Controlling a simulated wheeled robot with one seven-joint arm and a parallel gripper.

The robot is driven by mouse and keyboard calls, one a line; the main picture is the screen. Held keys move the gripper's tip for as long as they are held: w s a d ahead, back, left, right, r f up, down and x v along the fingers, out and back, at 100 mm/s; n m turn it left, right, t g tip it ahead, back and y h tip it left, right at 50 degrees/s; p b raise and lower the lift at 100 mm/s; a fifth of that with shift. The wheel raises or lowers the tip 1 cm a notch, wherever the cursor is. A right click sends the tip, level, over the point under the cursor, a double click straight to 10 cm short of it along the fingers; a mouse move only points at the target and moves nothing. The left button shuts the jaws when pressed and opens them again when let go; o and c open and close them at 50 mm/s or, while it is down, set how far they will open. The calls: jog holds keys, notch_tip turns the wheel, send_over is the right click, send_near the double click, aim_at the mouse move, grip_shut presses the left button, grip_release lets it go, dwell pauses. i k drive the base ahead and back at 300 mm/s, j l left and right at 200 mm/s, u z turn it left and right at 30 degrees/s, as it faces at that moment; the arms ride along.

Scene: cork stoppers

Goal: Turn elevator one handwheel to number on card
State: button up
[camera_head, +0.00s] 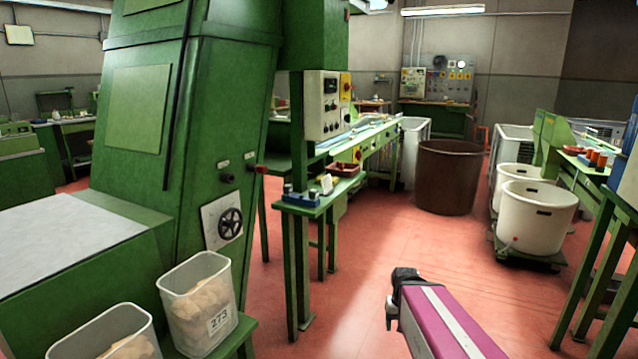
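A black handwheel (230,223) sits on a pale square plate (211,212) on the lower front of the tall green elevator (140,120). Marks on the plate are too small to read. A small white card (326,184) stands on a narrow green stand right of the elevator; I cannot read a number on it. My purple and white arm reaches in from the bottom right. Its dark end (403,282) is over the red floor, well right of the handwheel and apart from it. No fingers can be made out there, and I see nothing held.
Two clear bins of corks stand at front left; one (198,305) bears a label reading 273. The green stand (310,205) juts out right of the handwheel. White tubs (535,215) and a brown barrel (447,177) stand farther right. Red floor (350,270) is clear between.

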aim_at(229, 223)
jog(key=j+u, duration=0.1)
jog(key=u, duration=0.3)
jog(key=j+u, duration=0.15)
jog(key=u, duration=0.3)
jog(key=k+j+u, duration=0.1)
jog(key=u, duration=0.3)
jog(key=i+l+z, duration=0.15)
jog(key=l, duration=0.3)
jog(key=i+l+z, duration=0.35)
jog(key=i+l, duration=0.2)
jog(key=l, duration=0.2)
